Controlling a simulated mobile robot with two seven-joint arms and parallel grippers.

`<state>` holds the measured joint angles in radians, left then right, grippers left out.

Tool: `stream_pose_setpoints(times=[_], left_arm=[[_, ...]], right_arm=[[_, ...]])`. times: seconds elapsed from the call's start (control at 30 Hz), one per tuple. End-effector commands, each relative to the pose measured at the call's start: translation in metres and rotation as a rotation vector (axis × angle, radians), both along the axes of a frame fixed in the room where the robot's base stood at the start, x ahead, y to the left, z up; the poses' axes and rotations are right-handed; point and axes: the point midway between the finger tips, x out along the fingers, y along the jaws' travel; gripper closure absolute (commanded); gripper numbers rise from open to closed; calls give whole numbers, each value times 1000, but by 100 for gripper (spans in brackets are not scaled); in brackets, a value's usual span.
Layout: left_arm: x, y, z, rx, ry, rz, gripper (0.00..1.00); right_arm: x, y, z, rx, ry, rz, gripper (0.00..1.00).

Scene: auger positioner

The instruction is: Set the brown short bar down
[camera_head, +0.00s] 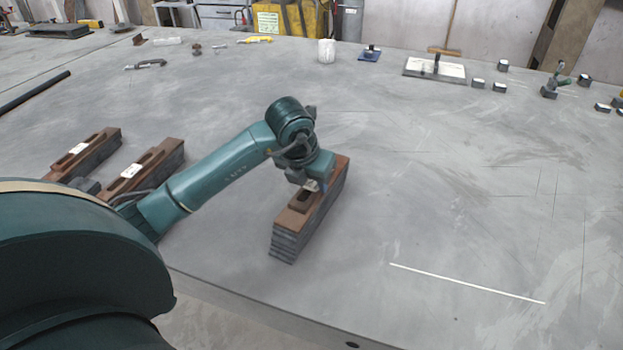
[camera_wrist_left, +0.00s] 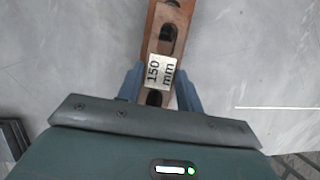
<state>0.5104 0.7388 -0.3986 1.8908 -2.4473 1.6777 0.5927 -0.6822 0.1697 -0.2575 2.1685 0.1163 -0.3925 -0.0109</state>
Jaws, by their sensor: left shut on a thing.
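The brown short bar (camera_head: 303,209) has a reddish-brown top with a slot and dark, layered-looking sides in the head view. My left gripper (camera_head: 318,186) is over its top, and the arm comes in from the left. In the left wrist view the bar (camera_wrist_left: 167,18) runs up the picture with a white "150 mm" label. The two blue fingers of my left gripper (camera_wrist_left: 160,88) are on either side of the bar, shut on it. I cannot tell whether the bar's underside touches the table. My right gripper is in neither view.
Two similar brown-topped bars (camera_head: 150,168) (camera_head: 85,152) lie at the left of the grey table (camera_head: 440,200). A thin white line (camera_head: 467,283) marks the table at the front right. Small blocks, a white cup (camera_head: 326,51) and tools stand along the back. The middle and right are clear.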

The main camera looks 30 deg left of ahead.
Motion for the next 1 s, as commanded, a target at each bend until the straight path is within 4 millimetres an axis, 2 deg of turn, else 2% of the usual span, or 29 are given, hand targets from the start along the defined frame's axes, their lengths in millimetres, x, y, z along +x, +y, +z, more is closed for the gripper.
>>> stream_pose_setpoints(times=[0.03, 0.07, 0.3, 0.53, 0.67, 0.77, 1.0], left_arm=[[1, 0, -2, 0, -4, 0, 100], [0, 0, -2, 0, 0, 0, 62], [0, 0, -1, 0, 0, 0, 42], [0, 0, -1, 0, 0, 0, 42], [-2, 0, 7, 0, -2, -1, 42], [-7, 0, 23, 2, -4, -1, 42], [-27, -3, 72, 1, -6, -1, 42]], right_arm=[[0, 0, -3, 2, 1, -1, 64], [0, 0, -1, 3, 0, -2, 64], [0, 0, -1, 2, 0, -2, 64], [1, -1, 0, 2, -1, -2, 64], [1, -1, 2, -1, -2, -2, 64], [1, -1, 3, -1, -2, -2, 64], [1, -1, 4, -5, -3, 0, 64]])
